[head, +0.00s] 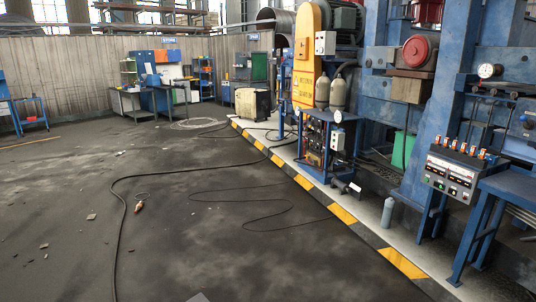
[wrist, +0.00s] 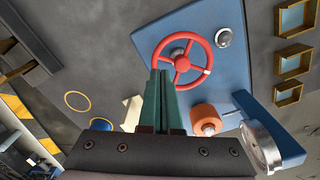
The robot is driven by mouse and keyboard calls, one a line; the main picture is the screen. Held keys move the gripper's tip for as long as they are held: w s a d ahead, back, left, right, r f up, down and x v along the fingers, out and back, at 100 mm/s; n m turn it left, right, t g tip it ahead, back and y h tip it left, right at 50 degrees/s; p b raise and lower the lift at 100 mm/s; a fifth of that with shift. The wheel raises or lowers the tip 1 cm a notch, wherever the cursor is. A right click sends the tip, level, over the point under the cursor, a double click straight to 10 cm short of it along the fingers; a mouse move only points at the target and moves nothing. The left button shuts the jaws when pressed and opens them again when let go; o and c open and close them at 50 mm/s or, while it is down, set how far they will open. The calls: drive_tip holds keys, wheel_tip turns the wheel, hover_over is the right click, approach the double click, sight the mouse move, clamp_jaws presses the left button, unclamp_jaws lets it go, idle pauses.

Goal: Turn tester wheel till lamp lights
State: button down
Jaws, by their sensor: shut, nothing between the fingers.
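The red tester wheel (wrist: 182,64) shows in the wrist view, a spoked ring on a blue panel (wrist: 232,75), with one pale mark on its right rim. My gripper (wrist: 162,73) has its two green fingers together, nothing between them. The fingertips overlap the lower left of the wheel's rim in the picture; I cannot tell whether they touch it. A small round grey fitting (wrist: 224,37), which looks like the lamp, sits right of the wheel and shows no glow. I cannot make out the wheel or my gripper in the head view.
In the wrist view, an orange roller (wrist: 206,117) and a round gauge (wrist: 262,148) lie right of my fingers. Several open wooden boxes (wrist: 295,55) are at the right edge. In the head view, a cable (head: 122,200) crosses the open floor left of the blue machinery (head: 435,120).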

drive_tip(key=shift+f, duration=0.8)
idle(0.4)
drive_tip(key=shift+s, duration=0.1)
drive_tip(key=shift+s+d, duration=0.15)
drive_tip(key=shift+s, duration=0.3)
drive_tip(key=shift+s, duration=0.15)
drive_tip(key=shift+s, duration=0.45)
drive_tip(key=shift+s+f, duration=0.1)
drive_tip(key=shift+s, duration=0.45)
